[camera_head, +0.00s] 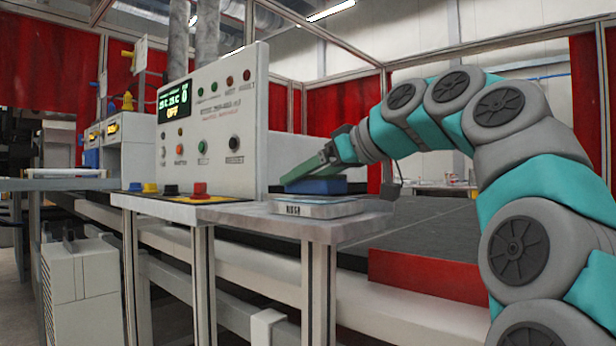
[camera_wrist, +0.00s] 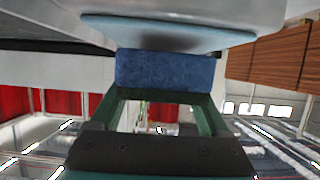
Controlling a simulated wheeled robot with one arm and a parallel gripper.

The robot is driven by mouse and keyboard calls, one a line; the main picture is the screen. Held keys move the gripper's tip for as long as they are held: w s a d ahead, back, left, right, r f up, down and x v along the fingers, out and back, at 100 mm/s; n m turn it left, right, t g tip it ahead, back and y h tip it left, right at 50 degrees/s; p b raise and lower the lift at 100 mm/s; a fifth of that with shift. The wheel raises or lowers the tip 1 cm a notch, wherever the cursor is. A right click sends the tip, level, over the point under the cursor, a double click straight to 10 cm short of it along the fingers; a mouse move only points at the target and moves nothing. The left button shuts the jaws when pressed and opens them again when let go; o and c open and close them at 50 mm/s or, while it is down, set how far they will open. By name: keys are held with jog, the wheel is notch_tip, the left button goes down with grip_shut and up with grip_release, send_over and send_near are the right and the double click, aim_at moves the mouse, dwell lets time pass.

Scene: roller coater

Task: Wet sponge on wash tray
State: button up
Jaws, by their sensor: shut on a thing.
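The blue sponge (camera_head: 317,187) is at the white tray (camera_head: 320,209) with dark lettering on its front, on the small table. My gripper (camera_head: 298,180) comes in from the right with its green fingers over the sponge. In the wrist view the sponge (camera_wrist: 165,71) sits at the ends of both green fingers, and my gripper (camera_wrist: 163,92) is shut on it. The tray's pale blue surface (camera_wrist: 150,34) is just beyond the sponge in that view. Whether the sponge touches the tray cannot be told. The fingers partly hide the sponge's top in the head view.
A control box (camera_head: 212,130) with a screen and buttons stands close on the left of the sponge. A red button (camera_head: 199,190) and other knobs are on the table (camera_head: 240,215) in front of it. A dark belt bed (camera_head: 430,235) lies behind to the right.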

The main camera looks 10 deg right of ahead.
jog(key=shift+f+b, duration=0.55)
jog(key=shift+f, duration=0.1)
dwell(1.4)
jog(key=shift+r+p, duration=3.15)
jog(key=shift+r, duration=0.5)
jog(key=shift+f, duration=0.1)
